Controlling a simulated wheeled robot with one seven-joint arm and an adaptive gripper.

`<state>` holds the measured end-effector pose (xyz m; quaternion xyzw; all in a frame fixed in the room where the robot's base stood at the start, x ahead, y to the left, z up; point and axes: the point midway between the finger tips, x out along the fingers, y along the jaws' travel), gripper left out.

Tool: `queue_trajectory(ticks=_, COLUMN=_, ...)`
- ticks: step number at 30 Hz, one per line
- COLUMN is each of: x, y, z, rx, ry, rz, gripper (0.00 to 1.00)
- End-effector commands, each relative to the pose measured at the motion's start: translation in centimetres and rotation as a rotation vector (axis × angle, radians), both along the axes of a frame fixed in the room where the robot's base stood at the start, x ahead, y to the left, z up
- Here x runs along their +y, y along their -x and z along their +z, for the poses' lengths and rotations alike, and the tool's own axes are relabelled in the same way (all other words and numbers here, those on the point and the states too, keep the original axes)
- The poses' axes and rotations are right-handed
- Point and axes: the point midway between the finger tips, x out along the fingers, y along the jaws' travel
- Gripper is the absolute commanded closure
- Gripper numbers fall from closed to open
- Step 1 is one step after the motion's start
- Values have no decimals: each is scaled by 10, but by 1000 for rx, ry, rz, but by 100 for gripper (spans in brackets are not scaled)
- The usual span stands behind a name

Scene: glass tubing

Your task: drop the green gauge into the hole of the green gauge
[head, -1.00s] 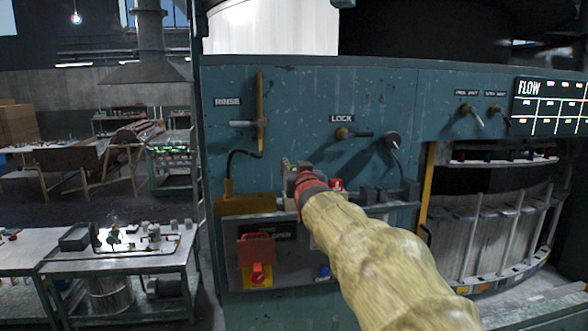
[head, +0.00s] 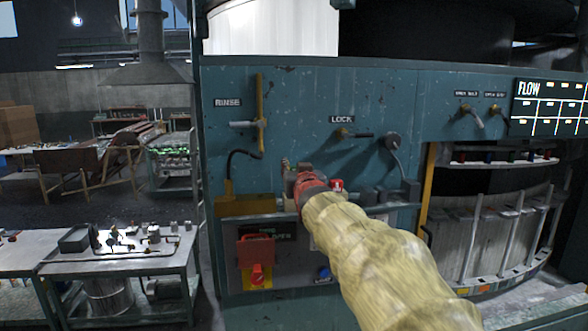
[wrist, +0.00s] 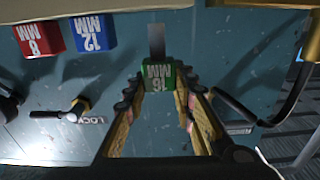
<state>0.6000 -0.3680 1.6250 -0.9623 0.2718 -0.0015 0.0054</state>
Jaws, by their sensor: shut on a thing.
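The green gauge (wrist: 158,76) is a small green block marked 16 MM, upside down in the wrist view. My gripper (wrist: 160,90) is shut on it, with a finger on each side. A grey strip (wrist: 156,42) shows just beyond the block; I cannot tell whether it is part of the gauge or of the panel. In the head view my gripper (head: 293,168) is in front of the teal panel, above the ledge, and the green gauge cannot be made out there. The hole for the green gauge is not clearly visible.
A red 8 MM block (wrist: 38,38) and a blue 12 MM block (wrist: 95,32) sit side by side in the wrist view.

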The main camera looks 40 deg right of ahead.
Motion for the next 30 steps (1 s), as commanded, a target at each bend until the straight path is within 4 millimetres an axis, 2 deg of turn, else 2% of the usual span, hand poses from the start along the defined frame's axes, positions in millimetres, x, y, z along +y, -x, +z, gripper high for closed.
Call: queue_trajectory(ticks=30, x=0, y=0, z=-21, rx=0, ry=0, rz=0, gripper=100)
